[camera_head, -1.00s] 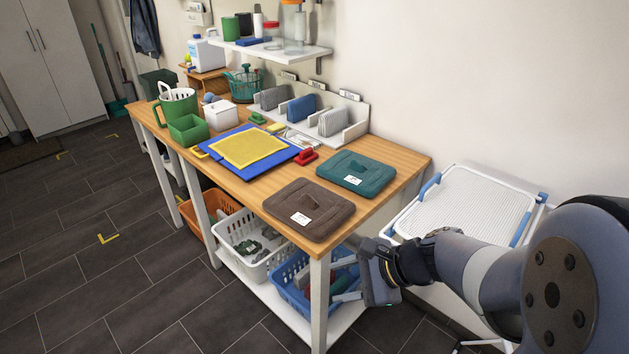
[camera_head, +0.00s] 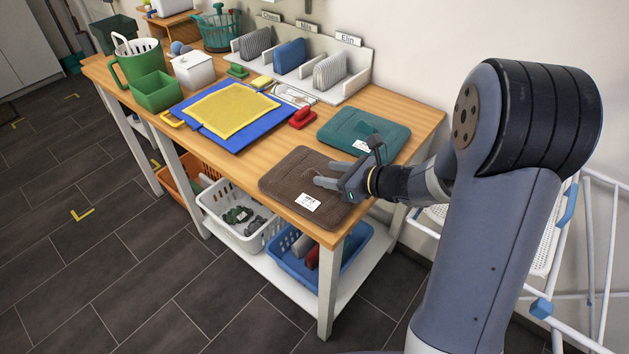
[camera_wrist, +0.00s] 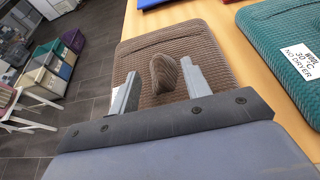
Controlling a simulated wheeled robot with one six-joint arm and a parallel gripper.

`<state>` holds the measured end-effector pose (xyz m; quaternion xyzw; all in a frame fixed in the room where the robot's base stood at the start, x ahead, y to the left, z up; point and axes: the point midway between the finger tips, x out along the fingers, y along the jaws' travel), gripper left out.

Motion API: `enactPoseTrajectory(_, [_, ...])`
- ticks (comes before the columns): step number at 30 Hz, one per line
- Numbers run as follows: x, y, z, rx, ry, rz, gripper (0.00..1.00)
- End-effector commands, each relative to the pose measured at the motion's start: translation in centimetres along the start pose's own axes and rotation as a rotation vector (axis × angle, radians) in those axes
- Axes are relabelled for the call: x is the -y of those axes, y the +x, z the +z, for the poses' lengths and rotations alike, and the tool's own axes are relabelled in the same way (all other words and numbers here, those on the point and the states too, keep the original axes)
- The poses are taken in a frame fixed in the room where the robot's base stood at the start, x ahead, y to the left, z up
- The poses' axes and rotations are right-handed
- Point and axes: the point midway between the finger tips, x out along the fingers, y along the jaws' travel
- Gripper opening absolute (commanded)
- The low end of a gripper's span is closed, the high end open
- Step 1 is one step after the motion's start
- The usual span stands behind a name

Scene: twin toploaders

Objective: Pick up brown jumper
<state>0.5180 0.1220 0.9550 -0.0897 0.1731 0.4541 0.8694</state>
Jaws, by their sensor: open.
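The brown jumper (camera_head: 293,178) lies folded flat on the right front part of the wooden table, with a white label on its near edge. In the wrist view the brown jumper (camera_wrist: 205,40) shows a raised ridge (camera_wrist: 164,74) on top. My gripper (camera_head: 325,175) is open above the jumper, its fingers pointing left. In the wrist view my gripper (camera_wrist: 160,82) has its two fingers on either side of the ridge, apart from each other. Whether the fingertips touch the cloth I cannot tell.
A teal folded jumper (camera_head: 365,130) with a label lies just behind. A red brush (camera_head: 303,118) and a yellow cloth (camera_head: 232,108) on a blue board lie to the left. Baskets, including a blue one (camera_head: 355,262), stand on the shelf below. A white drying rack (camera_head: 600,250) stands at right.

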Motion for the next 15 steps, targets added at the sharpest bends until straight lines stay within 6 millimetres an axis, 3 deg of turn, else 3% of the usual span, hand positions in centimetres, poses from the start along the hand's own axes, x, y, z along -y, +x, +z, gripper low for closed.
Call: enactPoseTrajectory(15, [-0.2, 5.3, -0.3, -0.001, 0.000, 0.001, 0.45])
